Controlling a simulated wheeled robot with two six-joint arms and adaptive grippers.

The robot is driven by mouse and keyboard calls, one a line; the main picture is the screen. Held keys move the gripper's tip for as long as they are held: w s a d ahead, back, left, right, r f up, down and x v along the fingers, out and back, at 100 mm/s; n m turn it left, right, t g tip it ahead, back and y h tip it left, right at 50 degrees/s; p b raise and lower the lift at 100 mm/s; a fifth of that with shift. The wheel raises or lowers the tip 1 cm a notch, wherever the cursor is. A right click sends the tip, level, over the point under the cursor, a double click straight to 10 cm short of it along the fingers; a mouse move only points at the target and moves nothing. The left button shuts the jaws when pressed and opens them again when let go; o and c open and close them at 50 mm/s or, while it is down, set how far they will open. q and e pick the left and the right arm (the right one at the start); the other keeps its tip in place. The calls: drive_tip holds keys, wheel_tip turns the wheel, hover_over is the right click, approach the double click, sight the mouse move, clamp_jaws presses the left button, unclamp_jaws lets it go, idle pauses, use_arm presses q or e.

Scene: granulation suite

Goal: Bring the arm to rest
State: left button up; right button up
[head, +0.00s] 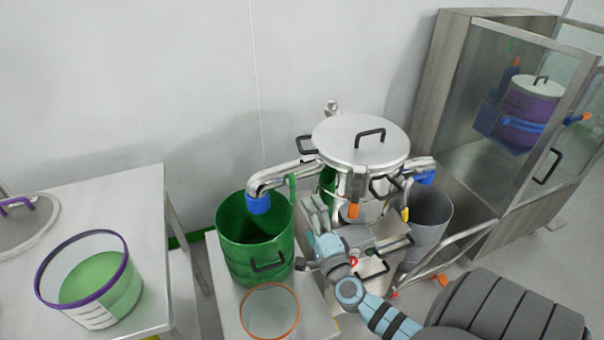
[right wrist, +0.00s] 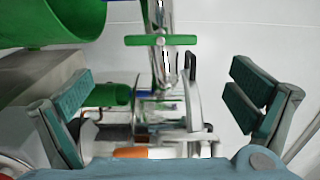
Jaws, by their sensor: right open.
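My right arm reaches in from the lower right in the head view. Its gripper (head: 318,212) is beside the steel machine with the lidded vessel (head: 340,145), just right of the green bucket (head: 230,235). In the right wrist view the two teal-padded fingers (right wrist: 165,100) stand wide apart, with nothing between the pads. Beyond them a green valve handle (right wrist: 160,40) crosses a steel pipe; it also shows upright by the spout in the head view (head: 292,188). I cannot tell how near the fingers are to it. My left gripper is not in view.
A clear orange-rimmed container (head: 270,313) stands in front of the green bucket. A white table (head: 120,200) at left bears a purple-rimmed tub (head: 118,300) of green material. A grey bin (head: 430,215) is right of the machine, near a glass-doored cabinet (head: 490,90).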

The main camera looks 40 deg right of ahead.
drive_tip(key=s+a+f+n+g+y, duration=0.2)
drive_tip(key=s+f+n, duration=0.25)
drive_tip(key=f, duration=0.45)
drive_tip(key=s+a+f+n+g+y, duration=0.1)
drive_tip(key=s+f+n+g, duration=0.25)
drive_tip(key=f+n, duration=0.4)
drive_tip(key=s+a+f+n+g+y, duration=0.2)
drive_tip(key=s+f+n, duration=0.2)
drive_tip(key=f, duration=0.7)
drive_tip(key=s+a+f+n+g, duration=0.2)
drive_tip(key=s+f, duration=0.2)
drive_tip(key=s, duration=0.5)
drive_tip(key=s+a+f+n+g, duration=0.2)
drive_tip(key=s+f, duration=0.3)
drive_tip(key=s, duration=0.4)
drive_tip(key=s+a+f+n+g, duration=0.2)
drive_tip(key=s+a+f+g, duration=0.1)
drive_tip(key=s, duration=0.6)
drive_tip(key=shift+f+g, duration=0.65)
